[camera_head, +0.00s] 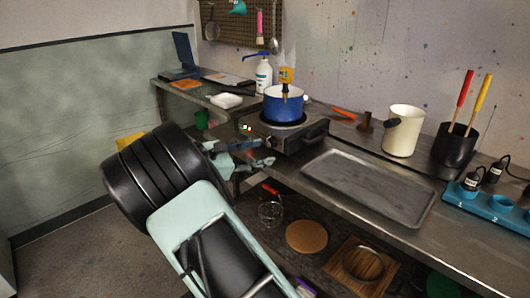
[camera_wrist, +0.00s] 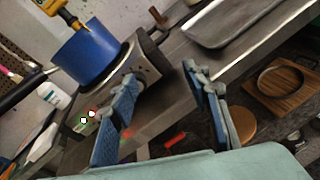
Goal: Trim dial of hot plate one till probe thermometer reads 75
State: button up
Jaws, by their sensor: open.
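Hot plate one, taken to be the dark burner unit (camera_head: 302,134), stands on the bench; it also shows in the wrist view (camera_wrist: 149,68). A blue pot (camera_head: 283,106) sits on it, also in the wrist view (camera_wrist: 87,57). The yellow probe thermometer (camera_head: 286,74) stands upright at the pot; its reading is too small to read. My gripper (camera_head: 268,152) is open and empty in front of the hot plate's front face. In the wrist view its fingertips (camera_wrist: 160,75) are spread near that face. I cannot clearly make out the dial; the left finger may cover it.
A grey metal tray (camera_head: 368,187) lies right of the hot plate. A cream pitcher (camera_head: 403,132) and a black pot with red and yellow handles (camera_head: 455,145) stand behind it. A lower shelf holds a whisk (camera_head: 271,212) and a round board (camera_head: 306,237). Open floor lies left.

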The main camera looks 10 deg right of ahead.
aim_at(268, 144)
jog(key=w+a+f+n+t, duration=0.2)
jog(key=a+f+n+t, duration=0.1)
jog(key=a, duration=0.2)
jog(key=x, duration=0.3)
jog(key=b+x, duration=0.1)
jog(key=x, duration=0.6)
jog(key=shift+r+b, duration=0.4)
jog(key=shift+c, duration=0.4)
jog(key=c, duration=1.1)
